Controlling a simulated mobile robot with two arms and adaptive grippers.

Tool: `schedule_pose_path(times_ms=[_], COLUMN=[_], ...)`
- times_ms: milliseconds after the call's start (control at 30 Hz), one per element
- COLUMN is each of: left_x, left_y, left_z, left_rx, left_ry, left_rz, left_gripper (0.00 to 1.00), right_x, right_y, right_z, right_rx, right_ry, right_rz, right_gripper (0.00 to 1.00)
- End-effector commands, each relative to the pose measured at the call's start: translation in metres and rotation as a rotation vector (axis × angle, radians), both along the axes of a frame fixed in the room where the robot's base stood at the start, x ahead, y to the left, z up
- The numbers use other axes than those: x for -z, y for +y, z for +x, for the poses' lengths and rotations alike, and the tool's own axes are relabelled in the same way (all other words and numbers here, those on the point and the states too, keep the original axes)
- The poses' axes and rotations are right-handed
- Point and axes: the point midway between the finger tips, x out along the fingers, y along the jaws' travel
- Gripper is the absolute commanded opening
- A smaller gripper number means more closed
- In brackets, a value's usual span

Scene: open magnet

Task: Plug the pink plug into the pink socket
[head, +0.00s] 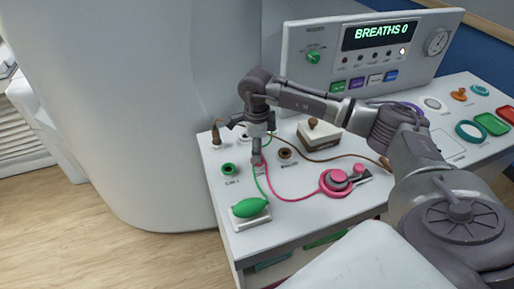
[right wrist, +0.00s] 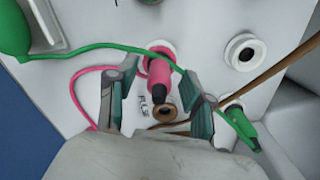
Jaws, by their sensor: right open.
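The pink plug (right wrist: 159,73) has a pink body and a dark end that faces the camera in the right wrist view. It stands at the pink socket (right wrist: 161,50), a pink ring on the white panel; how deep it sits I cannot tell. My right gripper (right wrist: 158,76) is open, with one finger on each side of the plug and gaps between. In the head view the right gripper (head: 257,158) points down at the panel and largely hides plug and socket. A pink cable (head: 293,198) runs to a round pink part (head: 337,183). My left gripper is not in view.
A green cable (right wrist: 108,50) crosses close to the plug and right finger, ending at a green plug (right wrist: 240,127). A brown socket (right wrist: 163,113) and a white socket (right wrist: 244,52) are nearby. A green bulb (head: 250,207) and green socket (head: 229,169) stand near the panel's left edge.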

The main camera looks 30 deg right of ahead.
Motion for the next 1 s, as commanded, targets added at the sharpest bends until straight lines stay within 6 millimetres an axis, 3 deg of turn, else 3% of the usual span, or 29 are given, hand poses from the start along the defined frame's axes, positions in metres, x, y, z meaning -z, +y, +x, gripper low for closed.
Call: schedule_pose_path(times_ms=[233, 700, 1000], left_x=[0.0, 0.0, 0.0], left_y=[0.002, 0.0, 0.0], left_z=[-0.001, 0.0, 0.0], left_rx=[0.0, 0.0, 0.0], left_ry=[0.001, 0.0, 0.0], left_rz=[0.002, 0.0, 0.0], left_gripper=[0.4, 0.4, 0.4], right_x=[-0.017, -0.107, -0.12], right_y=[0.0, 0.0, 0.0], right_z=[0.001, 0.001, 0.0], right_rx=[0.001, 0.0, 0.0], right_ry=[-0.004, -0.003, 0.0], right_rz=[0.0, 0.0, 0.0], right_gripper=[0.51, 0.51, 0.51])
